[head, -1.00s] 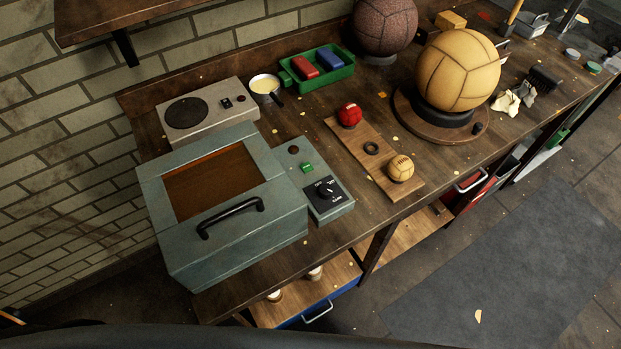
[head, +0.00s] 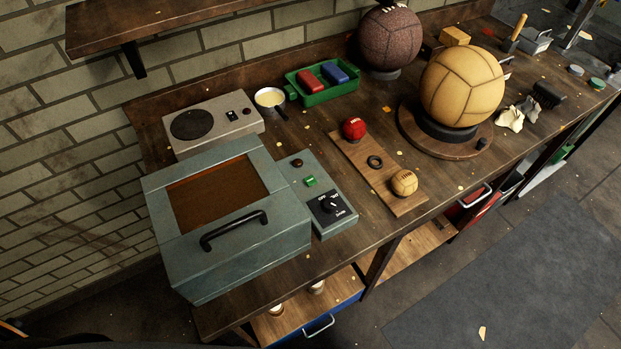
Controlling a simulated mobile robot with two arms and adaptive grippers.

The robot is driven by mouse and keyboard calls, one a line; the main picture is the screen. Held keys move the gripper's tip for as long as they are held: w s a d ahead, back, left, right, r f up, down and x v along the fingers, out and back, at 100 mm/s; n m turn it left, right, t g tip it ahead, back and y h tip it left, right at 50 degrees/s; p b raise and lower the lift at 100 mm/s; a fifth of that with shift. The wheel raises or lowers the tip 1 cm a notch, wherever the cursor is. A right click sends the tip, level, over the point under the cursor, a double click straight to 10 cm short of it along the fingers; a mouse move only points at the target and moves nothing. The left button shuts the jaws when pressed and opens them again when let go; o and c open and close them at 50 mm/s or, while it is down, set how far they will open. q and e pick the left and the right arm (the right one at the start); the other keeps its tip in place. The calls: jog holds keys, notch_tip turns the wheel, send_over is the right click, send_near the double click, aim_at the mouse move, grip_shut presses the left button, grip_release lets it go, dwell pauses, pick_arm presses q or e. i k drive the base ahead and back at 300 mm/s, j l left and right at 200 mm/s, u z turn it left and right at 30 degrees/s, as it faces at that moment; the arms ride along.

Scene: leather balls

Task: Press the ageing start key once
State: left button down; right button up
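The ageing box (head: 228,275) is a grey-green metal case with a lid, an orange-brown window and a black handle (head: 234,230). It stands at the near left end of the workbench, and its lid looks closed. A control panel (head: 335,221) is joined to its right side. The green key is unobstructed in this view. Neither of my grippers shows in the head view.
A hotplate (head: 243,127) and a small pan (head: 269,97) stand behind the box. A green tray (head: 317,99) holds a red and a blue block. A wooden board (head: 400,207) with small balls lies right of the panel. A large tan ball (head: 462,85) stands further right.

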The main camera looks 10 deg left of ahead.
aim_at(310, 180)
jog(key=l+u, duration=0.1)
jog(key=u, duration=0.35)
jog(key=l+u, duration=0.4)
jog(key=l, duration=0.3)
jog(key=l+u, duration=0.4)
jog(key=l, duration=0.8)
jog(key=k+l, duration=0.15)
jog(key=l, duration=0.35)
jog(key=l+u, duration=0.1)
jog(key=l, duration=0.35)
jog(key=k+l, duration=0.15)
jog(key=l, duration=0.35)
